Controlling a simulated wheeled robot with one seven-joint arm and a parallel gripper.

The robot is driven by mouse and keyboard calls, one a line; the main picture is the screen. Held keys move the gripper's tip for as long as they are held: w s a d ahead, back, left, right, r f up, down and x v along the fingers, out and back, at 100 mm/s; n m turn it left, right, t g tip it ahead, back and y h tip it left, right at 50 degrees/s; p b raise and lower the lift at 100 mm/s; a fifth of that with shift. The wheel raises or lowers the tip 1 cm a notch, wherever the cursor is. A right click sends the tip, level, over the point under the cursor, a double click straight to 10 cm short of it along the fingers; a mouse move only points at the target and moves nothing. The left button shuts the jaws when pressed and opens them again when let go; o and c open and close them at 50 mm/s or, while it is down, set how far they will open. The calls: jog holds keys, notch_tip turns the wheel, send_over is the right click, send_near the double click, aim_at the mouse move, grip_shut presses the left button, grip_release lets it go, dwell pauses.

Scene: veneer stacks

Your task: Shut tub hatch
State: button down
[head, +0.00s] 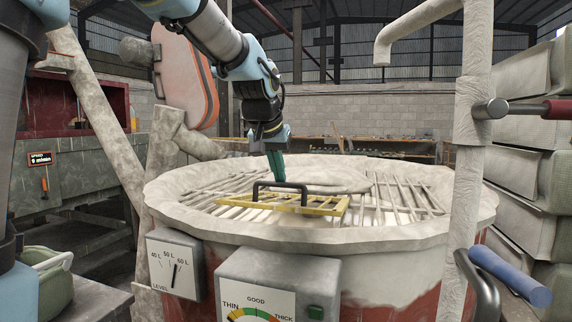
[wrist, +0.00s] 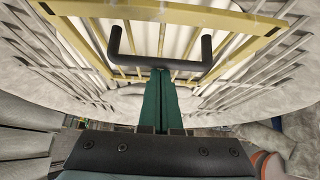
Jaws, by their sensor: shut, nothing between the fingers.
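The tub (head: 170,205) is a round, white-crusted vessel with a grille of bars across its top. The hatch (head: 320,209) is a yellow barred frame on that grille, lying low and nearly flat; I cannot tell whether it is fully seated. It also fills the top of the wrist view (wrist: 75,38). Its black U-shaped handle (head: 256,191) stands up from it and also shows in the wrist view (wrist: 115,45). My gripper (head: 278,178) is shut and empty, teal fingers pointing down at the handle's crossbar. In the wrist view the fingertips (wrist: 160,72) meet the crossbar's middle; contact is unclear.
A level gauge (head: 172,265) and a thickness dial box (head: 270,285) hang on the tub's front. A crusted upright pipe (head: 468,150) with a red-handled valve (head: 540,110) stands at the right. An orange-edged panel (head: 183,75) leans behind left.

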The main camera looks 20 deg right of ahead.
aim_at(281, 202)
jog(key=shift+s+a+f+b, duration=0.15)
jog(key=shift+f+b, duration=0.3)
jog(key=shift+f, duration=0.1)
jog(key=shift+s+a+f+b, duration=0.15)
jog(key=shift+f+b, duration=0.3)
jog(key=shift+f, duration=0.1)
jog(key=shift+s+a+f+b, duration=0.15)
jog(key=shift+f+b, duration=0.25)
jog(key=shift+s+a+f+b, duration=0.1)
jog(key=shift+s+f+b, duration=0.05)
jog(key=shift+f+b, duration=0.25)
jog(key=shift+r, duration=0.1)
